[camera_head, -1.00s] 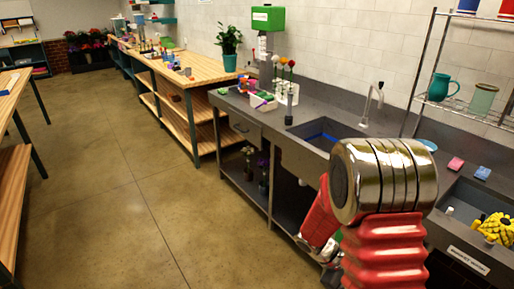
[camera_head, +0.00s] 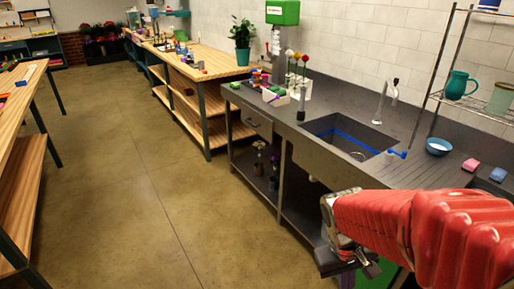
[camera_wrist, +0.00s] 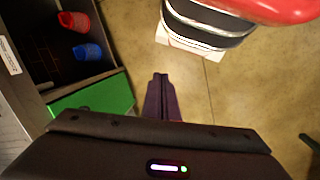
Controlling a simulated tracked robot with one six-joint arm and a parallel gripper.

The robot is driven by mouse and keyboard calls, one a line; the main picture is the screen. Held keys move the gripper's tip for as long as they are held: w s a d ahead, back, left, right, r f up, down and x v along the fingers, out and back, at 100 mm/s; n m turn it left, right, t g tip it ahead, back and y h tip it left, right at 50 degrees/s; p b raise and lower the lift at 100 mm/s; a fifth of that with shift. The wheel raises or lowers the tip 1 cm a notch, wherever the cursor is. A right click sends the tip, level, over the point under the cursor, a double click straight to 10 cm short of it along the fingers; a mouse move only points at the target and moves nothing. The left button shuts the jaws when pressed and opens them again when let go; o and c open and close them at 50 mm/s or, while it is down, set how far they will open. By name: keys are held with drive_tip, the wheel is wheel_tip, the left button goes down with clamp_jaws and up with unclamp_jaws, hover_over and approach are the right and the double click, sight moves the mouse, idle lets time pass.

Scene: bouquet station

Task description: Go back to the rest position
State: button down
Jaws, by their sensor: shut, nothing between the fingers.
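My gripper (camera_wrist: 160,92) shows in the wrist view with its two dark fingers together and nothing between them. It points down over the brown floor (camera_wrist: 225,110), beside a green panel (camera_wrist: 98,103). In the head view my red arm comes in from the right edge, and my gripper (camera_head: 347,277) hangs low in front of the counter (camera_head: 340,175), partly cut off by the bottom edge. It touches nothing that I can see.
In the wrist view a red cup (camera_wrist: 74,22) and a blue cup (camera_wrist: 88,52) lie in a dark compartment at upper left. In the head view the sink (camera_head: 345,138) is behind my arm. Open floor (camera_head: 130,190) lies to the left, with a wooden bench (camera_head: 20,175) beyond.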

drive_tip(key=s+a+r+t+y, duration=0.1)
drive_tip(key=s+a+r+t, duration=0.1)
drive_tip(key=r, duration=0.5)
drive_tip(key=s+a+r+m+t+y, duration=0.1)
drive_tip(key=s+a+r+t, duration=0.1)
drive_tip(key=r, duration=0.5)
drive_tip(key=shift+a+r+m+t, duration=0.35)
drive_tip(key=shift+a+t, duration=0.45)
drive_tip(key=shift+t, duration=0.4)
